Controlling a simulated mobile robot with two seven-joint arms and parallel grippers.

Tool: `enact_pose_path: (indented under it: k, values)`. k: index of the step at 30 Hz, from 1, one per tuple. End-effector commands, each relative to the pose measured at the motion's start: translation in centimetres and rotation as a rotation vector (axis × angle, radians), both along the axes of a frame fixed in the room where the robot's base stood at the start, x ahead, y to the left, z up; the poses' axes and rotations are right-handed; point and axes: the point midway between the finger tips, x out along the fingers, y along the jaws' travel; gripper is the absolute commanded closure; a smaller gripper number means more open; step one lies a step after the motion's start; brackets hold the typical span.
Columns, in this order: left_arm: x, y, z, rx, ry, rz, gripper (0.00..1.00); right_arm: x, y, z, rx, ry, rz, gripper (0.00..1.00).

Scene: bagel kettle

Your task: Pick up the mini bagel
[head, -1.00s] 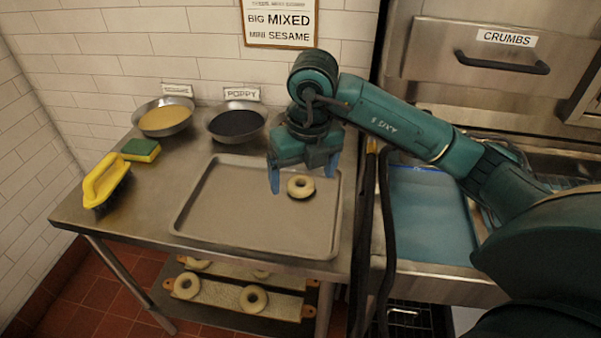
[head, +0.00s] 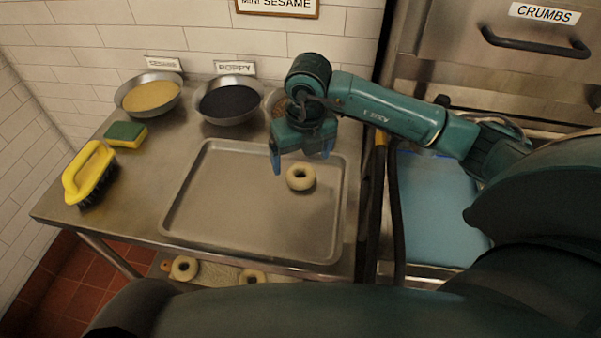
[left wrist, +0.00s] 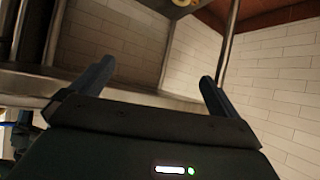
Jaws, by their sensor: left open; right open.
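A small pale ring bagel (head: 301,177) lies flat on the right part of the grey metal tray (head: 215,225). My right gripper (head: 302,160) is open and empty, with fingers pointing down. It appears over or just behind the bagel; its height above it is hard to tell. My left gripper (left wrist: 158,69) is open in the left wrist view, with nothing between its fingers. In the head view the left gripper does not show.
Bowls of yellow (head: 152,94) and black (head: 230,102) seeds stand behind the tray; another is partly hidden by my right gripper. A yellow-green sponge (head: 127,134) and yellow brush (head: 90,175) lie left. Bagels (head: 184,268) sit on a lower shelf. A blue surface (head: 435,205) is right.

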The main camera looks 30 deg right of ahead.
Motion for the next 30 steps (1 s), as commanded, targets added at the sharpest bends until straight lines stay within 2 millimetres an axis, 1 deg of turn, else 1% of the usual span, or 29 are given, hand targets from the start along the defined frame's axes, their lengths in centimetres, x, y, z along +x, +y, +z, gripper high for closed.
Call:
enact_pose_path:
  k: [5, 9, 13, 16, 21, 23, 30]
  values:
    - [0.2, 0.2, 0.4, 0.004, -0.001, 0.004, 0.00, 0.1, 0.0, -1.2, 0.000, 0.003, -0.001, 0.12]
    - [0.3, 0.5, 0.8, 0.007, 0.006, 0.013, 0.00, 0.4, -0.1, -3.4, -0.001, 0.005, -0.001, 0.12]
    - [0.2, 0.5, 0.3, 0.007, 0.018, 0.021, 0.00, 0.7, -0.1, -5.0, 0.000, 0.002, 0.000, 0.12]
    - [0.2, 0.5, 0.3, 0.006, 0.019, 0.024, 0.00, 0.8, -0.2, -5.5, 0.000, -0.001, 0.000, 0.12]
    - [0.3, 0.5, 0.3, 0.004, 0.017, 0.023, 0.00, 0.8, -0.2, -5.5, 0.000, -0.002, 0.001, 0.12]
    - [0.2, 0.5, 0.3, 0.005, 0.017, 0.022, 0.00, 0.8, -0.2, -5.5, 0.000, -0.001, 0.001, 0.16]
    - [0.3, 0.5, 0.4, 0.006, 0.016, 0.020, 0.00, 0.8, -0.2, -5.5, 0.000, -0.001, 0.001, 0.35]
